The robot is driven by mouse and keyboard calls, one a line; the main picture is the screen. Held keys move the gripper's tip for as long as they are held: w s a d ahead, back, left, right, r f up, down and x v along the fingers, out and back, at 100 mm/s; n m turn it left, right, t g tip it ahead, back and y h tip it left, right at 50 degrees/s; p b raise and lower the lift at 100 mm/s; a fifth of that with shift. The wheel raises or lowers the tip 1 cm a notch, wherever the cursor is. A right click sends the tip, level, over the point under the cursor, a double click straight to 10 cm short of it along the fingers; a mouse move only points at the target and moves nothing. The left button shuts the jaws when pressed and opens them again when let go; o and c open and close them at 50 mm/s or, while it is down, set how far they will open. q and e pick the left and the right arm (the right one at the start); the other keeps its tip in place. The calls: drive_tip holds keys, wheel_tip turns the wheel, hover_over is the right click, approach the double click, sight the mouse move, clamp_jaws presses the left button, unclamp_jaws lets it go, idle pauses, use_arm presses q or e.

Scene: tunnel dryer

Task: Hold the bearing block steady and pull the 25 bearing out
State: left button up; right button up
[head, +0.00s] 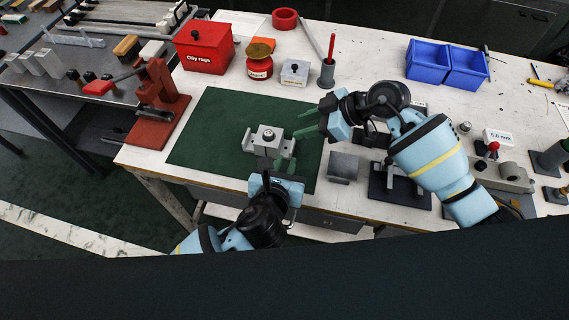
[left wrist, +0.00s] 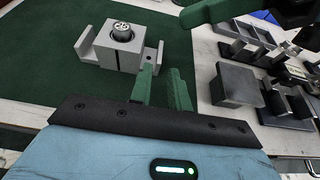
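The grey bearing block (head: 251,143) sits on the green mat (head: 205,130); in the left wrist view the block (left wrist: 108,55) is upright with side flanges. The round bearing (left wrist: 122,31), marked 25, sits in its top. My left gripper (head: 271,164) is at the block's near side, its green fingers apart with nothing clearly between them. In the left wrist view its fingers (left wrist: 162,88) stand at the block's near right corner, one partly overlapping the flange; contact cannot be told. My right gripper (head: 304,122) is open and empty, to the right of the block and apart from it.
A red press-like stand (head: 158,105) is left of the mat. A grey square block (head: 343,167) and a dark fixture (head: 400,190) are to the right. The City rags box (head: 203,47), a red jar (head: 259,66) and blue bins (head: 447,65) stand behind. The mat's left part is clear.

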sight(291, 147)
use_arm(q)
drive_tip(key=shift+x, duration=3.75)
drive_tip(key=shift+c, duration=0.5)
clamp_jaws()
drive_tip(key=shift+o, duration=2.1)
unclamp_jaws()
drive_tip(key=v, duration=1.2)
